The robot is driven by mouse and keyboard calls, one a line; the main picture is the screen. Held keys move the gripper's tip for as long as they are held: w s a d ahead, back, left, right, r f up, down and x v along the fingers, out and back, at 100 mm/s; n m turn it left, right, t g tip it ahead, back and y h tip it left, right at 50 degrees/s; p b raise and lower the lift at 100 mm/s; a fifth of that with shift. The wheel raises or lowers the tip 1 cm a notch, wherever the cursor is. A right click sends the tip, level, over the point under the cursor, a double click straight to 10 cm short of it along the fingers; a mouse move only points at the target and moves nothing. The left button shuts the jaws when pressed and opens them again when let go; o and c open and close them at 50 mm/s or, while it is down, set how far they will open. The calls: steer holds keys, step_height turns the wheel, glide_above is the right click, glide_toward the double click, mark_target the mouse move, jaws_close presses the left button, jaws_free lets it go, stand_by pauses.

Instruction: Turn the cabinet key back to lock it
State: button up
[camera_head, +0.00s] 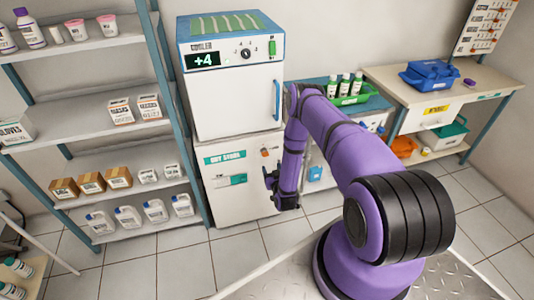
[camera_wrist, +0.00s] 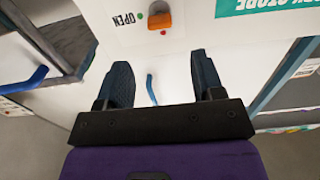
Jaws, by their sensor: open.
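The cabinet is the white lower unit (camera_head: 240,205) labelled DRY STORE, under the cooler. Its orange key (camera_head: 265,152) sits at the upper right of its front. In the wrist view the orange key (camera_wrist: 160,15) is at the top edge, partly cut off. A green dot, a red dot and an upside-down OPEN label sit around it. I cannot tell exactly which mark the key points at. My gripper (camera_wrist: 164,70) is open and empty, its fingers apart from the key. In the head view my gripper (camera_head: 270,180) is in front of the cabinet, just below the key.
The cooler (camera_head: 235,100) reading +4 stands above, with a blue door handle (camera_head: 277,98). A stocked shelf rack (camera_head: 100,95) stands left. A bench with green-capped bottles (camera_head: 345,87) stands right, partly behind my arm.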

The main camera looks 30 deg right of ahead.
mark_target(266, 156)
steer(key=x, duration=1)
steer(key=shift+w, duration=0.3)
steer(key=c, duration=0.9)
